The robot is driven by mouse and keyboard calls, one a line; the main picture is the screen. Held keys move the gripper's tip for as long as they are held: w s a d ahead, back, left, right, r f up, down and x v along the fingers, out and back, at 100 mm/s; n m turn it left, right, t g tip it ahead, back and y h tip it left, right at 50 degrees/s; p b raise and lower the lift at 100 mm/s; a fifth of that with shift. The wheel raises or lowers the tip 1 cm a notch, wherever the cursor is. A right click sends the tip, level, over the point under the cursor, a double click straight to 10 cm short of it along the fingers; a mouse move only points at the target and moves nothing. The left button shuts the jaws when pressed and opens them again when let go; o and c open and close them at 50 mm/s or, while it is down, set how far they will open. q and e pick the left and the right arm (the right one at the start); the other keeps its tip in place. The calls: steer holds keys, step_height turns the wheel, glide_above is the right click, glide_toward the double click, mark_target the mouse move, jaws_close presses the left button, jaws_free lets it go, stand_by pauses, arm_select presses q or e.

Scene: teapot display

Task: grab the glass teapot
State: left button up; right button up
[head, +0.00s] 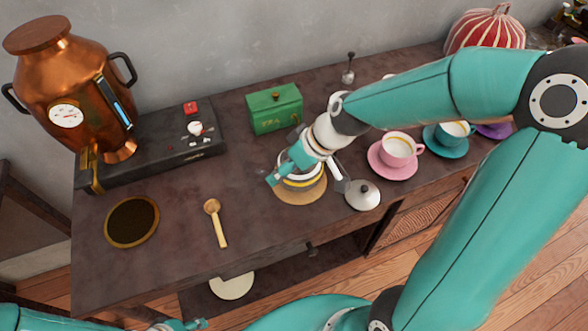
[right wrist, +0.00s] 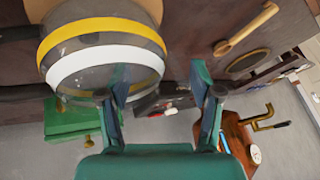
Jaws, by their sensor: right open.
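The glass teapot is clear with yellow and white bands. In the head view the glass teapot (head: 303,184) stands on a round cork mat (head: 300,199), partly hidden by my right gripper (head: 284,172), which is over its upper left side. In the right wrist view the teapot (right wrist: 100,55) fills the upper left. There my right gripper (right wrist: 162,88) is open, with one finger overlapping the teapot's edge and nothing held between the fingers. Whether that finger touches the glass I cannot tell. My left gripper (head: 180,325) shows only partly at the bottom edge of the head view.
A white lid-like piece with a dark knob (head: 362,195) lies right of the teapot. A green tea box (head: 275,108) stands behind. A pink cup and saucer (head: 393,160) are right, a wooden spoon (head: 217,225) left. A copper urn (head: 68,85) is far left. The front-left tabletop is fairly clear.

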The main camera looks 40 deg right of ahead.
steer(key=shift+x, duration=0.8)
steer(key=shift+c, duration=0.2)
jaws_close()
